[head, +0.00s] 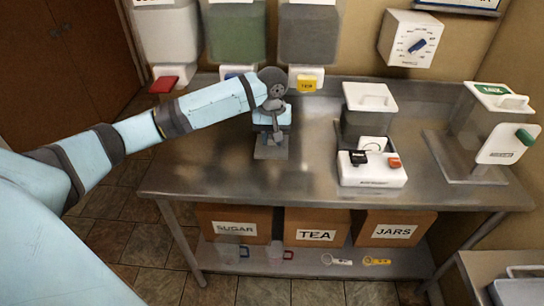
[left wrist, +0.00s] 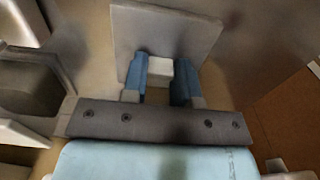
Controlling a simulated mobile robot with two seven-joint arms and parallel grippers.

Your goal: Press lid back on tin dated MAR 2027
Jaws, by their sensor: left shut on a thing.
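My left gripper (head: 271,128) is shut on a small white block (left wrist: 160,72), which shows between its blue fingers in the left wrist view. A flat grey plate (left wrist: 165,28) lies just beyond the block; it shows below the gripper in the head view (head: 270,147). I cannot tell if block and plate are one lid. A grey container with a white handled lid (head: 370,98) stands on the table to the right of my gripper. I cannot read MAR 2027 anywhere. My right gripper is not in view.
A white device with black and red parts (head: 372,176) stands before the container. Wall dispensers (head: 235,35) hang behind. Labelled boxes (head: 315,226) sit below. The steel tabletop (head: 225,178) is bare at front left.

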